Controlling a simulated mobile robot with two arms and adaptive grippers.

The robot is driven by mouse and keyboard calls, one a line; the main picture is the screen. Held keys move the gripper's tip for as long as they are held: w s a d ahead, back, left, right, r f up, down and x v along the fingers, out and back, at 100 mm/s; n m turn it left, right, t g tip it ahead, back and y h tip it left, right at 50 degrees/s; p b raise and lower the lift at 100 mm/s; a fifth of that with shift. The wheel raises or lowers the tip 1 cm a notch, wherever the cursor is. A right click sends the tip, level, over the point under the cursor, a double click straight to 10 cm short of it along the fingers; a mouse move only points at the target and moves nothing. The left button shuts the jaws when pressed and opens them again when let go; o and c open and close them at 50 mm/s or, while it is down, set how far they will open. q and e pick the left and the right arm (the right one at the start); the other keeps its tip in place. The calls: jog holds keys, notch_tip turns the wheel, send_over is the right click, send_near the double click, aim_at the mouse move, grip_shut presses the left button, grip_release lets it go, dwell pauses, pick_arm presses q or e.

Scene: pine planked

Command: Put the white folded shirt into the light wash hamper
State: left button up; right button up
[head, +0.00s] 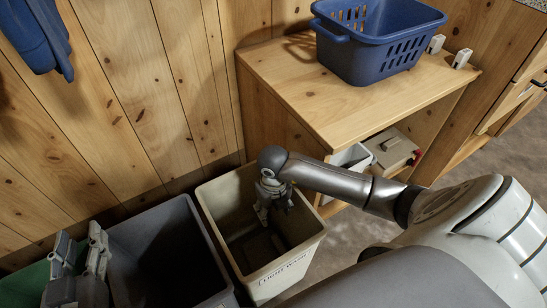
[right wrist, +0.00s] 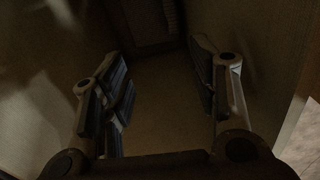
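The light wash hamper (head: 285,268) is a beige, open-topped bin with lettering on its front, low in the middle of the head view. My right gripper (head: 272,208) points down into its mouth. In the right wrist view the fingers of my right gripper (right wrist: 160,78) are apart with nothing between them, inside the dim hamper (right wrist: 265,35). A dark shape lies on the hamper's floor, too dim to identify. My left gripper (head: 80,243) is open and empty at the lower left. I cannot make out a white folded shirt in either view.
A dark grey bin (head: 190,228) stands directly left of the hamper, with a green bin (head: 22,288) further left. A wooden cabinet (head: 300,85) behind carries a blue basket (head: 370,58). Blue cloth (head: 38,38) hangs on the plank wall. Boxes (head: 392,148) sit on the cabinet's shelf.

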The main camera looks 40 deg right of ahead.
notch_tip(320, 180, up, 12)
dwell(0.7)
dwell(0.5)
